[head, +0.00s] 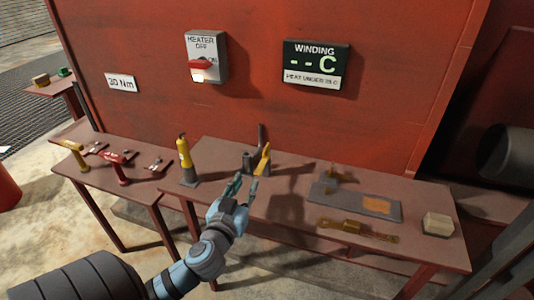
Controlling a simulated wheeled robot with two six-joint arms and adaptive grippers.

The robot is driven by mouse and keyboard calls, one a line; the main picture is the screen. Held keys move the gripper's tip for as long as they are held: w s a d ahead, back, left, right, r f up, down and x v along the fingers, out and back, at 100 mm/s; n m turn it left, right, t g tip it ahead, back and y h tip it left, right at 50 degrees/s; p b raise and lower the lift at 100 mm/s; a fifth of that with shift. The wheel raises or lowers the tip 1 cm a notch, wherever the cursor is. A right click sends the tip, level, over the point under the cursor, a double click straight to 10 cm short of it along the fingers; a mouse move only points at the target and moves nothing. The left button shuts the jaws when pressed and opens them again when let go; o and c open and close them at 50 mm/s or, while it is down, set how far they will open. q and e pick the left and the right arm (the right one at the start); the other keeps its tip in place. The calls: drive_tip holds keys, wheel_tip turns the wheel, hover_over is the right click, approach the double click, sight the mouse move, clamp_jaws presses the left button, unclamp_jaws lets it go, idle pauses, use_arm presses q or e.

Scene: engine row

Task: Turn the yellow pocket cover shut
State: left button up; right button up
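A yellow flap (263,159), which looks like the pocket cover, stands upright and slightly tilted at the middle of the right-hand table. It is beside a small dark grey holder (249,161), with a dark upright piece behind. My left gripper (243,187) is just in front of and below the flap in the picture. Its two fingers are apart, with nothing seen between them. Whether a fingertip touches the flap I cannot tell. My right gripper is not in view.
A yellow tool (185,161) stands in a dark base to the left. A grey plate (325,203) with yellow-brown pieces, a brown strap-like part (352,228) and a pale block (437,224) lie to the right. A red wall with a heater switch (205,60) rises behind.

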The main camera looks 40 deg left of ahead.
sight(263, 152)
use_arm(q)
drive_tip(key=shift+t+h, duration=0.3)
drive_tip(key=shift+t, duration=0.3)
drive_tip(key=x, duration=0.5)
drive_tip(key=r+x, duration=0.1)
drive_tip(key=x, duration=0.4)
drive_tip(key=r+x, duration=0.1)
drive_tip(key=x, duration=0.4)
drive_tip(key=shift+w+d, duration=0.1)
drive_tip(key=shift+d, duration=0.15)
clamp_jaws()
